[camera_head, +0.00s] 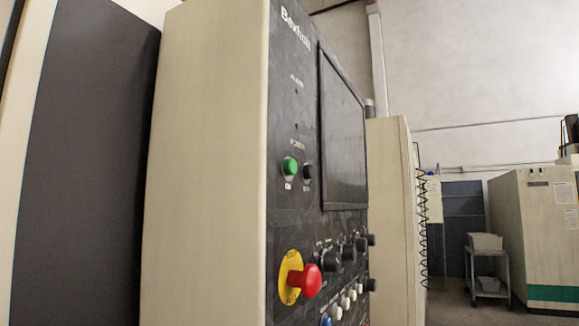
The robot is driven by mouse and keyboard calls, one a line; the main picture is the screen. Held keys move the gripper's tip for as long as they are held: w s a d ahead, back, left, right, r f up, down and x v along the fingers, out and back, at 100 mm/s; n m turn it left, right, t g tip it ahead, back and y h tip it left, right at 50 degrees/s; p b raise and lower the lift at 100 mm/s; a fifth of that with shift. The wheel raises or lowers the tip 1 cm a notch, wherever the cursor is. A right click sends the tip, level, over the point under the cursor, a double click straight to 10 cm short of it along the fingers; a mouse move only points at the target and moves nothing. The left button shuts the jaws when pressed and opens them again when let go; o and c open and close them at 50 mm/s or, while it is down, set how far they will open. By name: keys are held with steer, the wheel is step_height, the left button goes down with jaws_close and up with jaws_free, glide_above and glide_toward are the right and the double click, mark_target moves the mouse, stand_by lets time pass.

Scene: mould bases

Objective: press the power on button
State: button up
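The green power-on button (290,167) sits on the black control panel (290,110) of a cream machine cabinet, below a "POWER" label and above a small label that seems to read "ON". A black button (308,172) is just to its right. The panel is seen at a steep angle, facing right. Nothing touches or covers the green button. My gripper is not in this view.
A red mushroom button (307,281) on a yellow plate sticks out below. Black knobs (348,252) and small white buttons (344,302) also protrude. A dark screen (343,135) is at the panel's right. A cart (487,270) and another machine (535,235) stand farther back.

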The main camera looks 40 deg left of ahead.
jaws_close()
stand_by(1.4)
